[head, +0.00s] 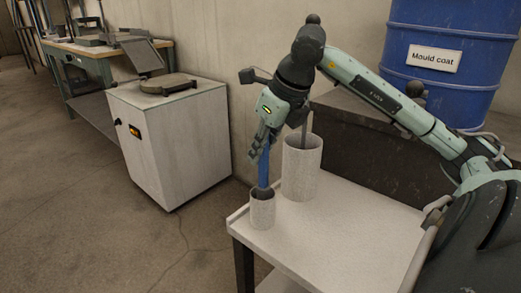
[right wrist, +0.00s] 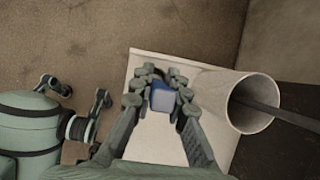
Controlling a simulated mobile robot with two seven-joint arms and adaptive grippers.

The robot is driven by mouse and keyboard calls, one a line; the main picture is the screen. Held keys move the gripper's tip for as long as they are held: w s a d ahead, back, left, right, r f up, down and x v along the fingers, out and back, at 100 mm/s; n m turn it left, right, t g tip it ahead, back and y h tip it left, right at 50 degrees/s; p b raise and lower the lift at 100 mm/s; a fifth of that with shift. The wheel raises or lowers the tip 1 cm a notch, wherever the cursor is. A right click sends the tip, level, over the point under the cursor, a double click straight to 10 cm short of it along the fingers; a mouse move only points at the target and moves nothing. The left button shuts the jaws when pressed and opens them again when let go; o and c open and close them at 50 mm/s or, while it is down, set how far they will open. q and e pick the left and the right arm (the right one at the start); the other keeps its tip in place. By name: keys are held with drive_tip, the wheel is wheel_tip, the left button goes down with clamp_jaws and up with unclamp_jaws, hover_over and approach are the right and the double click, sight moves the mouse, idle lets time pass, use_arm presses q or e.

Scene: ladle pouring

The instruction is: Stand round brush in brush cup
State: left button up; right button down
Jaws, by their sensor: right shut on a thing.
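The round brush has a blue handle (head: 264,168) and a dark lower part that meets the mouth of the brush cup. The brush cup (head: 262,213) is a small pale cylinder near the left corner of the white cart top. My right gripper (head: 264,145) is shut on the upper handle, above the cup, and holds the brush nearly upright. In the right wrist view the blue handle end (right wrist: 161,98) sits between the fingers; the cup is mostly hidden there. My left gripper (right wrist: 86,96) shows at the left of that view, fingertips apart and empty.
A taller pale container (head: 302,170) with a dark tool in it stands close behind and right of the cup. The white cart top (head: 345,220) is bare in front. A white cabinet (head: 172,140) stands left; a blue drum (head: 445,55) is behind.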

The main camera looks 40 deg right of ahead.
idle(0.3)
drive_tip(key=c, duration=1.4)
unclamp_jaws()
drive_tip(key=v, duration=1.2)
